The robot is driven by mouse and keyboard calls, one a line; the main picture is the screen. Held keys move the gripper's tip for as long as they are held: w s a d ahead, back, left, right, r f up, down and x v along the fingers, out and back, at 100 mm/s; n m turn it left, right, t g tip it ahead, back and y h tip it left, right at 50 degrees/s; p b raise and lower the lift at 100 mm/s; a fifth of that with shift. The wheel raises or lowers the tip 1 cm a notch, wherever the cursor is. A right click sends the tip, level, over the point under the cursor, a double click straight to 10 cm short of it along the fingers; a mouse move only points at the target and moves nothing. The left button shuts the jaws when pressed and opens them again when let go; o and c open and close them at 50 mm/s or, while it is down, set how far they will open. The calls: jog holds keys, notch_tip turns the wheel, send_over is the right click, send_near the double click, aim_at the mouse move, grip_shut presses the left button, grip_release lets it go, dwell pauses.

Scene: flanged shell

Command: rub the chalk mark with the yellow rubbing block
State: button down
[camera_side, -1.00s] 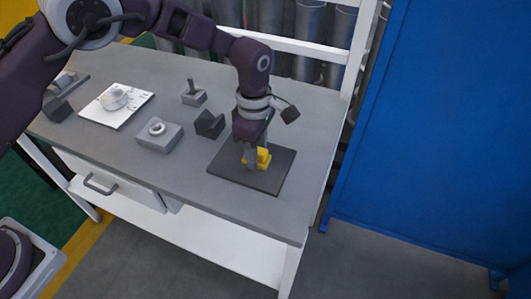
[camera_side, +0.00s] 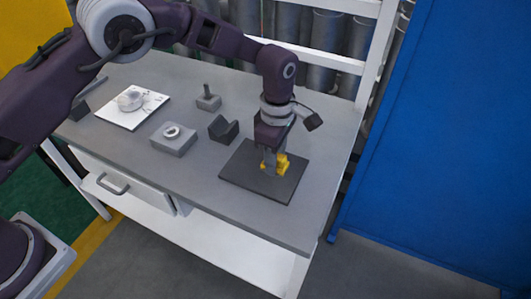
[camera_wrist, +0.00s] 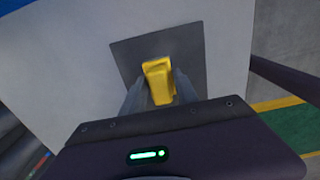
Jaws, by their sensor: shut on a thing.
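The yellow rubbing block (camera_side: 283,164) is between the fingers of my gripper (camera_side: 273,166), which is shut on it. The block is over the dark square plate (camera_side: 242,174), low at its surface; I cannot tell whether it touches. In the wrist view the block (camera_wrist: 158,82) sits between the two grey fingers (camera_wrist: 156,95), over the dark plate (camera_wrist: 190,42). I make out no chalk mark on the bare parts of the plate; the block and gripper hide part of it.
A dark V-shaped block (camera_side: 223,129), a grey block with a ring (camera_side: 173,139), a block with a peg (camera_side: 208,99) and a white board (camera_side: 118,118) stand left of the plate. The bench's right edge is near. A blue panel (camera_side: 430,130) stands beyond it.

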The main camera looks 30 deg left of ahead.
jog(key=shift+d, duration=1.35)
jog(key=shift+a, duration=3.5)
jog(key=shift+a+r, duration=0.1)
jog(key=shift+a, duration=0.05)
notch_tip(320, 180, up, 8)
